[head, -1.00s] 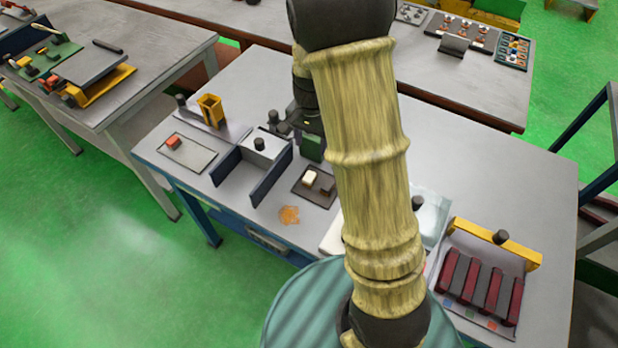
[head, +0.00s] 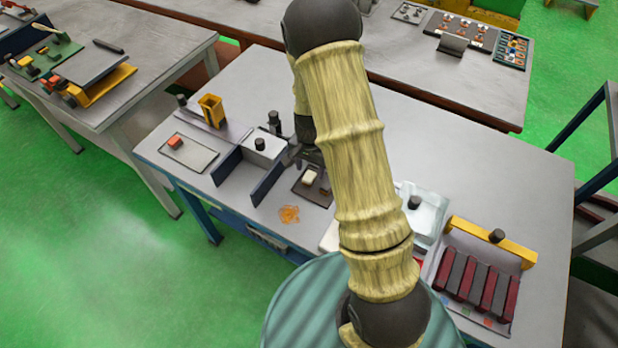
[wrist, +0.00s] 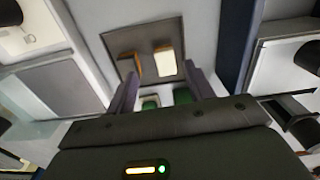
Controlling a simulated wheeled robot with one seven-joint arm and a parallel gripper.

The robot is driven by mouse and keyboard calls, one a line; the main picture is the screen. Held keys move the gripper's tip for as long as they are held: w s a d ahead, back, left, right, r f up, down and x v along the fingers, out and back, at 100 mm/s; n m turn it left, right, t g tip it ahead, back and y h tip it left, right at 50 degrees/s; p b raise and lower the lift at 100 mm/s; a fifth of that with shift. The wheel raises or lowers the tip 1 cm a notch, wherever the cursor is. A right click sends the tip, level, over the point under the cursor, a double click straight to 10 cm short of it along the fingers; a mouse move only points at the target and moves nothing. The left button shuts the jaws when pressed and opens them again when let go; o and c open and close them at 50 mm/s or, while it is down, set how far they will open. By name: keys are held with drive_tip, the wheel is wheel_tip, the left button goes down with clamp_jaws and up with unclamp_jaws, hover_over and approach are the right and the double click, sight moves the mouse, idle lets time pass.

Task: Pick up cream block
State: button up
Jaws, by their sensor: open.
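The cream block (head: 309,176) sits on a small dark tray (head: 312,198) on the workbench. In the wrist view the cream block (wrist: 165,62) lies on the right part of the tray (wrist: 148,38), with a brown block (wrist: 129,65) to its left. My gripper (wrist: 164,84) is open, with its two fingers spread at the tray's near edge. The cream block lies ahead of the fingers, and nothing is held. In the head view my gripper (head: 303,157) is just behind the tray, partly hidden by my arm.
Dark blue upright panels (head: 268,180) stand left of the tray. A white box with a dark knob (head: 262,147) is behind them. An orange patch (head: 289,214) lies in front of the tray. A rack of dark red and grey bars (head: 478,280) is at the right.

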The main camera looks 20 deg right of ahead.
sight(309, 177)
drive_tip(key=shift+w+a+f+p, duration=0.15)
drive_tip(key=shift+f+p, duration=0.4)
drive_tip(key=shift+f, duration=0.75)
drive_tip(key=shift+w+f+p, duration=0.25)
drive_tip(key=shift+f+p, duration=0.25)
drive_tip(key=shift+f, duration=0.8)
drive_tip(key=c, duration=1.1)
